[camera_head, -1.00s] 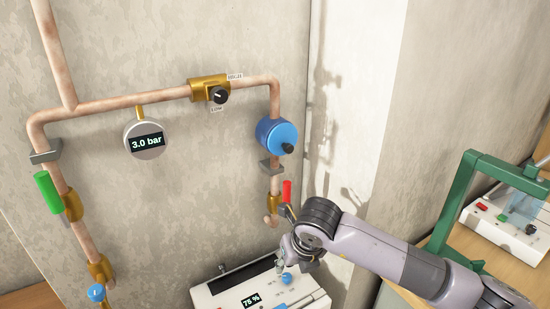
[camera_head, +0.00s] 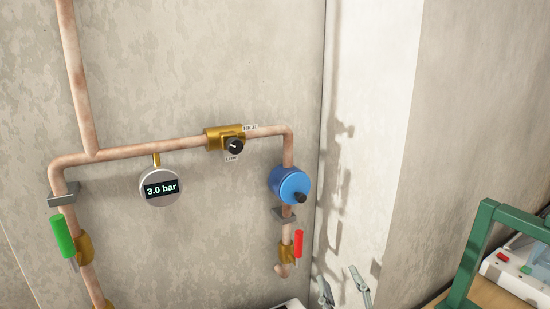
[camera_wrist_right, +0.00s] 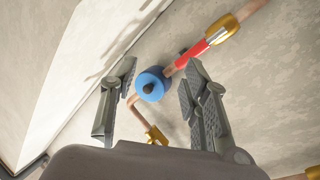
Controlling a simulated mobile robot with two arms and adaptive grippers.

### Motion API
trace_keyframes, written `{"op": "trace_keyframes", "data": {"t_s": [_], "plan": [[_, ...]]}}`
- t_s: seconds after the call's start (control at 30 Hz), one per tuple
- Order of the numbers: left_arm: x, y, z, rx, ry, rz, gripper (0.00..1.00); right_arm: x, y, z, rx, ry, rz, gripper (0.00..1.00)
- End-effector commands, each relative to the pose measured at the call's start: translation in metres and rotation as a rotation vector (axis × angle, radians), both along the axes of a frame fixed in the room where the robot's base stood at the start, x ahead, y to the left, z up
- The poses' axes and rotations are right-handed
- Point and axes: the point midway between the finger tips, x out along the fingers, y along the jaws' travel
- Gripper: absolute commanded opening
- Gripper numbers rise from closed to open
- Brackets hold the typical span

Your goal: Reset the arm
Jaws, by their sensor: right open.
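My right gripper (camera_head: 344,288) shows only its two fingertips at the bottom edge of the head view, pointing up in front of the wall corner. They are spread apart with nothing between them. In the right wrist view both fingers (camera_wrist_right: 161,70) are wide apart, and the blue round unit (camera_wrist_right: 152,84) appears between them in the background. The rest of the right arm is below the head view. My left gripper is in neither view.
Copper pipework on the wall carries a gauge (camera_head: 160,187) reading 3.0 bar, a blue unit (camera_head: 287,184), a green handle (camera_head: 62,236) and a red handle (camera_head: 299,243). A green frame (camera_head: 482,240) stands at right on a wooden surface.

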Motion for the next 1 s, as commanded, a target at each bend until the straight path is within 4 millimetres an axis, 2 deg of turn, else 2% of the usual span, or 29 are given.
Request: {"op": "trace_keyframes", "data": {"t_s": [0.03, 0.1, 0.2, 0.3, 0.4, 0.5, 0.73, 1.0], "plan": [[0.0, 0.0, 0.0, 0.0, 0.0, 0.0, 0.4, -0.007, -0.021, -0.033, 0.049, 0.132, -0.062, 0.42], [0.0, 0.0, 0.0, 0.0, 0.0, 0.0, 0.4, -0.023, -0.045, -0.078, 0.108, 0.319, -0.139, 0.42], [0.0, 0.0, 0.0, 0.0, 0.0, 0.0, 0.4, -0.058, -0.069, -0.14, 0.169, 0.584, -0.221, 0.42], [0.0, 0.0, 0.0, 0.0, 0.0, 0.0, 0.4, -0.099, -0.08, -0.185, 0.208, 0.807, -0.264, 0.42], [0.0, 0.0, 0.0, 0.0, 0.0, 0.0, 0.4, -0.138, -0.084, -0.217, 0.232, 0.987, -0.284, 0.42], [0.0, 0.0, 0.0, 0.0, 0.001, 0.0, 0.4, -0.175, -0.085, -0.239, 0.249, 1.141, -0.29, 0.42], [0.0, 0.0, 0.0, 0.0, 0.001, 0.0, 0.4, -0.255, -0.08, -0.267, 0.271, 1.443, -0.273, 0.42], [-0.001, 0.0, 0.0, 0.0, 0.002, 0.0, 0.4, -0.238, -0.077, -0.348, 0.26, 1.472, -0.276, 0.42]]}}
